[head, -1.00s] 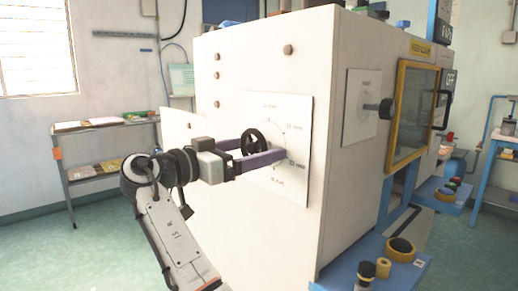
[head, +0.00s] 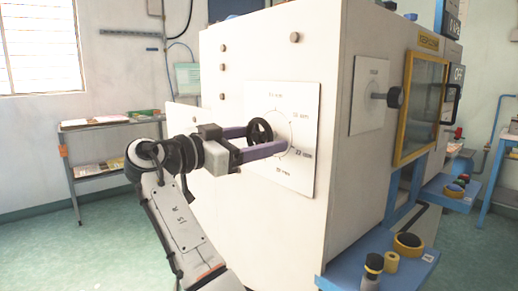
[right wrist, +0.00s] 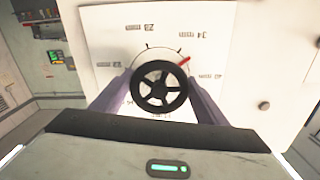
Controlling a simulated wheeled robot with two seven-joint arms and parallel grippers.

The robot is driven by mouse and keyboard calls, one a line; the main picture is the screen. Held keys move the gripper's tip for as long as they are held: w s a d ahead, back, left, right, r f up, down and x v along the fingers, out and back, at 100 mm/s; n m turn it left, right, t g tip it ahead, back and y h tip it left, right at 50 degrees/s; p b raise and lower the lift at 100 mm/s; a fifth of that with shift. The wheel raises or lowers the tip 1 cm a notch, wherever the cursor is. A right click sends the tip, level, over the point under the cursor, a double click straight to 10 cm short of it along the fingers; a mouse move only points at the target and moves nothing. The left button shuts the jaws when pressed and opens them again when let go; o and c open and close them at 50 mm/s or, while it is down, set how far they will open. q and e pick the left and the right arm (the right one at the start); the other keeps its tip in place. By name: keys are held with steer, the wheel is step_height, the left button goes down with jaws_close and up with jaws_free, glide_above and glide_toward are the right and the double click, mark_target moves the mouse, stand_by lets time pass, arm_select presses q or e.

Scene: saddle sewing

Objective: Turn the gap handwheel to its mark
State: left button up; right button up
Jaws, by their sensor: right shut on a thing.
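The black spoked handwheel (head: 260,132) stands out from a white dial plate (head: 310,100) on the side of the machine. In the right wrist view the handwheel (right wrist: 160,87) sits in front of the plate, with printed marks around it and a red pointer (right wrist: 184,61) at its upper right. My right gripper (head: 268,140) has its two purple fingers on either side of the handwheel and is shut on it. The fingers also flank the wheel in the right wrist view (right wrist: 160,95). My left gripper is not in view.
The large white machine cabinet (head: 275,210) fills the middle. Another knob (head: 394,97) on a smaller plate and a yellow-framed window (head: 420,105) are to the right. A blue ledge (head: 345,277) juts out low at front right. A shelf (head: 85,170) stands at the back left.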

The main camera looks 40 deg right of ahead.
steer(key=m+b, duration=0.3)
steer(key=shift+f, duration=0.15)
steer(key=m+b, duration=0.1)
steer(key=m, duration=0.2)
steer(key=shift+w+b, duration=0.1)
steer(key=shift+b, duration=0.2)
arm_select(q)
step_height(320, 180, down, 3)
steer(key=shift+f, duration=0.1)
arm_select(e)
steer(key=shift+r+m, duration=0.2)
steer(key=shift+m, duration=0.3)
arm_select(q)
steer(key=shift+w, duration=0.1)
arm_select(e)
steer(key=o, duration=1)
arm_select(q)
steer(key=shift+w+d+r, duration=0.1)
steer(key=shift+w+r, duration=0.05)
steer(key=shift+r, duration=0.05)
arm_select(e)
steer(key=shift+o, duration=0.2)
steer(key=shift+a, duration=0.1)
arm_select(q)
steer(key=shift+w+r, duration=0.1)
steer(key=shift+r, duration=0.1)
arm_select(e)
steer(key=a, duration=1)
steer(key=shift+s, duration=0.4)
